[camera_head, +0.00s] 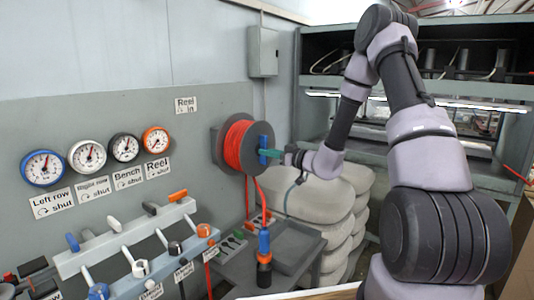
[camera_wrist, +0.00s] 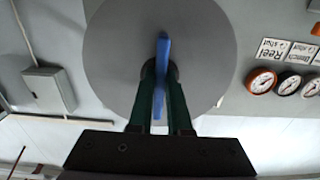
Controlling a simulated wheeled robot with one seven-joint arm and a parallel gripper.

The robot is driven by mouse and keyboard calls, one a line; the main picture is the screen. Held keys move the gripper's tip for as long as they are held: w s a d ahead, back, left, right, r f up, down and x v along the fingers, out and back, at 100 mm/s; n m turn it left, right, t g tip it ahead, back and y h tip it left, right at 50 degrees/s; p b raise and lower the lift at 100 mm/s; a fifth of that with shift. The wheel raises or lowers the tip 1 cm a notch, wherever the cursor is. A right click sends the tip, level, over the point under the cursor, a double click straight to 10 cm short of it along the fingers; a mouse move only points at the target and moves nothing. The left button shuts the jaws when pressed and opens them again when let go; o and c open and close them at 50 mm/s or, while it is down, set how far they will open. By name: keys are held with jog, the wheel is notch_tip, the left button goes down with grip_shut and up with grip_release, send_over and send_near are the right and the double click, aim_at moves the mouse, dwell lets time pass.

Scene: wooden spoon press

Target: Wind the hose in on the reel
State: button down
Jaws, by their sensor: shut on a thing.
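The hose reel (camera_head: 256,156) is a grey disc on the wall panel with red hose (camera_head: 237,146) wound on it. A length of red hose hangs down from it. A blue handle (camera_head: 264,141) stands upright on the reel's front face. In the wrist view the handle (camera_wrist: 162,55) crosses the middle of the grey disc (camera_wrist: 115,70). My gripper (camera_head: 275,153) reaches the reel from the right. In the wrist view its green fingers (camera_wrist: 162,90) are shut on the blue handle, one on each side. The hose is hidden behind the disc in the wrist view.
A "Reel in" label (camera_head: 186,105) is above left of the reel. Several gauges (camera_head: 87,157) and a row of levers (camera_head: 125,240) are at left. A blue-and-orange nozzle (camera_head: 264,258) stands below the reel. Stacked pale sacks (camera_head: 325,205) and dark shelving (camera_head: 460,70) stand behind my arm.

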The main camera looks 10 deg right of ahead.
jog(key=shift+s+f, duration=0.1)
jog(key=shift+f, duration=0.05)
jog(key=c, duration=0.9)
grip_release()
jog(key=shift+o, duration=0.2)
jog(key=v, duration=1.1)
